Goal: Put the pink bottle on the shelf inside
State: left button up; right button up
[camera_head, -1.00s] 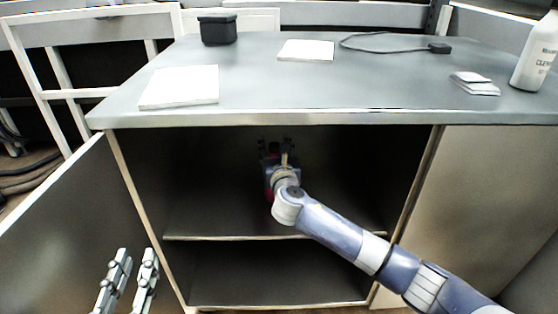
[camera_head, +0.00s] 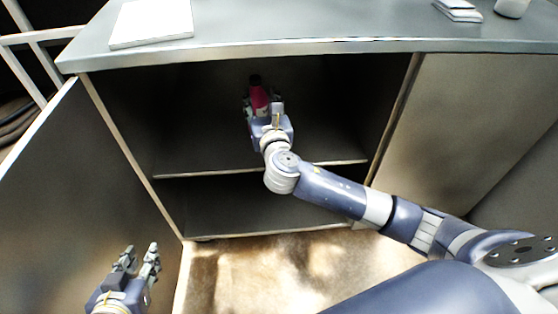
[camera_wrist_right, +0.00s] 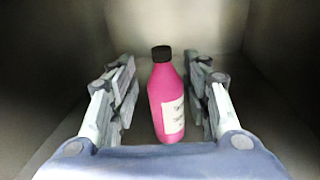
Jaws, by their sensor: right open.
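The pink bottle (camera_head: 259,97) with a black cap stands upright on the upper shelf (camera_head: 330,146) inside the open cabinet. It also shows in the right wrist view (camera_wrist_right: 165,97), with a white label on its side. My right gripper (camera_head: 263,104) is inside the cabinet, open, its fingers on either side of the bottle. In the right wrist view there is a gap between the bottle and each row of fingers (camera_wrist_right: 165,100). My left gripper (camera_head: 137,258) is open and empty, low at the left in front of the open door.
The open cabinet door (camera_head: 85,190) stands at the left. The right door (camera_head: 470,130) is closed. The lower compartment is empty.

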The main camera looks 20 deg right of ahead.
jog(key=s+a+f+m+g+y, duration=0.3)
jog(key=s+a+f+m+g, duration=0.15)
jog(key=s+f+m, duration=0.85)
jog(key=s+d+r+m+g+y, duration=0.1)
jog(key=s+m+g, duration=0.1)
jog(key=s+m, duration=0.9)
jog(key=m, duration=0.7)
jog(key=shift+s+d+y, duration=0.25)
jog(key=shift+s+y, duration=0.1)
jog(key=shift+y, duration=0.05)
